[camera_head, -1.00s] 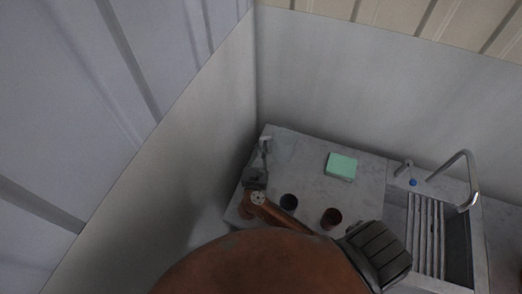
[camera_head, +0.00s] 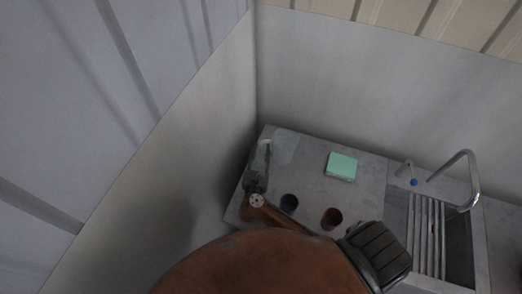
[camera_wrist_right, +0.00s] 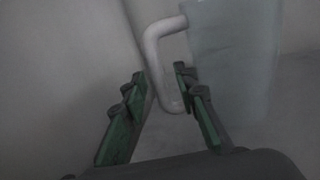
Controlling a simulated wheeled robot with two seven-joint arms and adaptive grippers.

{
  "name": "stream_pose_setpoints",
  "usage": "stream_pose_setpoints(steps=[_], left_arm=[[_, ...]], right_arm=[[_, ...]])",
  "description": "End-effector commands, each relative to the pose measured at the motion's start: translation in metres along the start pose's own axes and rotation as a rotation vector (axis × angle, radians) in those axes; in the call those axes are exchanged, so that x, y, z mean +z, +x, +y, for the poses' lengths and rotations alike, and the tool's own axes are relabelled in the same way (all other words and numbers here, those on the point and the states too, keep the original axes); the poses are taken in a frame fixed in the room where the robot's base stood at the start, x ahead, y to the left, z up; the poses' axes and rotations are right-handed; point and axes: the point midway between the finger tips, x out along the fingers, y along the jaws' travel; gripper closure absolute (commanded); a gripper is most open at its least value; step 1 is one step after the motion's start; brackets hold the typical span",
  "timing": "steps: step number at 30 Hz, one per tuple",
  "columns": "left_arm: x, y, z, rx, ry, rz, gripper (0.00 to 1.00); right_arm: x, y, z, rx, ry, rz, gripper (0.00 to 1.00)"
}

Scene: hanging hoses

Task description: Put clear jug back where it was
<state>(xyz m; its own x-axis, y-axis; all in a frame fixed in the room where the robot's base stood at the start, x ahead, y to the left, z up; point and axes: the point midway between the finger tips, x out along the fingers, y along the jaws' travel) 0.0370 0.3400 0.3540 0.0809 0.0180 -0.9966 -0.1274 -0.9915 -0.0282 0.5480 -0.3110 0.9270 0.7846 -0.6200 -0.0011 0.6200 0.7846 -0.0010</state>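The clear jug (camera_head: 284,148) stands on the counter's back left corner, faint and see-through. In the right wrist view the jug (camera_wrist_right: 232,60) is upright on the right side, with its pale handle (camera_wrist_right: 152,62) facing my gripper. My right gripper (camera_head: 262,152) reaches to the jug's left side. In the wrist view its green fingers (camera_wrist_right: 160,74) are spread on either side of the handle, with a gap visible. Whether one finger touches the handle is hard to tell. My left gripper is not in view.
A sink (camera_head: 457,245) with a tall tap (camera_head: 472,175) is at the right. Walls close in behind and left of the jug.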

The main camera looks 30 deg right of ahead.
Motion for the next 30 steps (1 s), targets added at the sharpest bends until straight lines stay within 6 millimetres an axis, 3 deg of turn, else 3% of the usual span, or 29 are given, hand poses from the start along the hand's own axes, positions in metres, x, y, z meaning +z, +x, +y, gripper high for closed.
stream_pose_setpoints(steps=[5,21,30], left_arm=[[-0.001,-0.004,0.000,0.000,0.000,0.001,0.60],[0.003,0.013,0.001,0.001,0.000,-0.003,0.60],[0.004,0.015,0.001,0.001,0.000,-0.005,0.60]], right_arm=[[0.005,0.000,0.000,0.001,0.000,-0.001,0.73],[0.001,-0.100,0.000,-0.001,0.001,0.004,0.73],[0.003,-0.120,0.000,0.000,0.000,0.000,0.73]])
